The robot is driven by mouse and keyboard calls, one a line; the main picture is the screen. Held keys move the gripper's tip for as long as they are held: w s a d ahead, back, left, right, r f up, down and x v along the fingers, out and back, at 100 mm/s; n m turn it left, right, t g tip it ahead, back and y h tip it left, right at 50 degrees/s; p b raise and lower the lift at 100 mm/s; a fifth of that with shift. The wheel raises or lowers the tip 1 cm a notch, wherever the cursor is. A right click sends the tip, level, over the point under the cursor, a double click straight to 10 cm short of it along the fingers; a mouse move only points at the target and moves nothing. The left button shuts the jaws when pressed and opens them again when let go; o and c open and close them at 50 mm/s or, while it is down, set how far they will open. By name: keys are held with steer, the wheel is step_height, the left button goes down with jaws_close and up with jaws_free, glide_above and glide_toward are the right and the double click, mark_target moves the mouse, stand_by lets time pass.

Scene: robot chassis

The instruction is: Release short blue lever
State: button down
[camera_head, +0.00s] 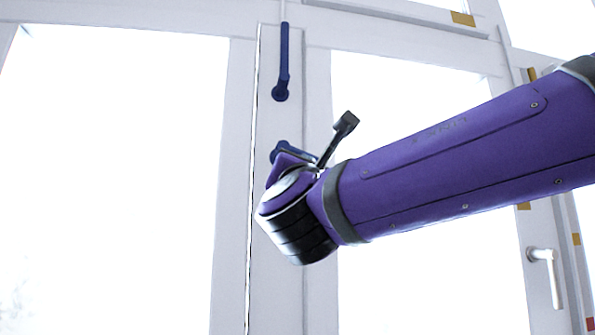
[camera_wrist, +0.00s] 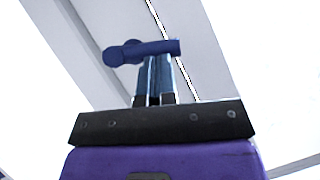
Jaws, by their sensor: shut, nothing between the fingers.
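The short blue lever (camera_head: 292,151) is on the white window frame, lying roughly level with its round pivot at its left end. My wrist hides part of it in the head view. In the wrist view the lever (camera_wrist: 142,51) shows its round pivot at left and its handle reaching right. My gripper (camera_wrist: 157,62) is shut and empty, its fingertips at the underside of the handle in the picture. I cannot tell whether they touch it. In the head view the fingers are hidden behind my purple wrist.
Bright window panes (camera_head: 120,170) lie on both sides of the upright. A white handle (camera_head: 545,265) is on the frame at far right.

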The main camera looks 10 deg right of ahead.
steer(key=shift+d+r, duration=0.3)
steer(key=shift+d, duration=0.05)
steer(key=shift+d+r, duration=0.15)
steer(key=shift+r, duration=0.1)
stand_by(0.5)
steer(key=s+f, duration=0.9)
steer(key=shift+f, duration=0.3)
stand_by(0.4)
